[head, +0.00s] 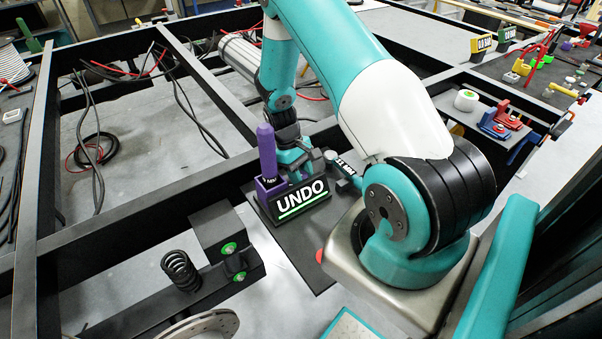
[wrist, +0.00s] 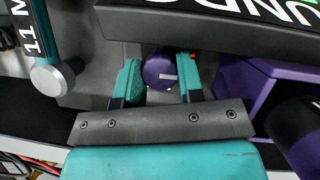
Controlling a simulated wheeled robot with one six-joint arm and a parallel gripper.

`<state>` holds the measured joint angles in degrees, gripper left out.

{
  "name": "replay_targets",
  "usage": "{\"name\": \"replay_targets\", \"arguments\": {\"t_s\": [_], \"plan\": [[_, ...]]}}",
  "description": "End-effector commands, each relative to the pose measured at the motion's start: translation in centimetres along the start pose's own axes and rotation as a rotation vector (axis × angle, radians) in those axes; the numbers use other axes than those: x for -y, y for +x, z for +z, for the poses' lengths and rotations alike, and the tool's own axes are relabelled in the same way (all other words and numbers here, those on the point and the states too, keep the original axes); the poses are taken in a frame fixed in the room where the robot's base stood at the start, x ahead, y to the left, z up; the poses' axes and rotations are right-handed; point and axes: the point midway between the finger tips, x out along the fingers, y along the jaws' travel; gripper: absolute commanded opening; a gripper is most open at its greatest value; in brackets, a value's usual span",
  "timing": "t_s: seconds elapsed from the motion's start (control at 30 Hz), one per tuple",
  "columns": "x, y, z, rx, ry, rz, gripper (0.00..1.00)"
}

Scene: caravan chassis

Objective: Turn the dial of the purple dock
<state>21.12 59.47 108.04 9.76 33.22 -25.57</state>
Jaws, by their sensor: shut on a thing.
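The purple dock (head: 270,188) stands on a dark plate at the centre of the head view, with a purple-handled tool (head: 266,150) upright in it. In the wrist view the dock (wrist: 235,85) is right of my gripper. The purple dial (wrist: 160,70), round with a small white mark, sits between the two teal fingers of my gripper (wrist: 159,72). My gripper is shut on the dial. In the head view my gripper (head: 297,160) is low behind the UNDO sign, and the dial is hidden there.
The black UNDO sign (head: 300,199) stands close in front of my gripper. A teal 11 MM tool (head: 345,170) is just to the right; it also shows in the wrist view (wrist: 36,30). A coil spring (head: 181,270) stands on the frame at the front left.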

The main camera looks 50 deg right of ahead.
Motion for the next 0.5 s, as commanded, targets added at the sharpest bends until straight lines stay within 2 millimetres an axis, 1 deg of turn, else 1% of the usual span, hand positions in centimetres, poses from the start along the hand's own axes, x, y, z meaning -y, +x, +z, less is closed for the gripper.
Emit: {"name": "replay_targets", "arguments": {"t_s": [0.17, 0.5], "plan": [[-0.15, -0.11, -0.01, -0.002, 0.118, -0.049, 0.11], [-0.31, -0.15, 0.0, -0.004, 0.408, -0.169, 0.11]]}}
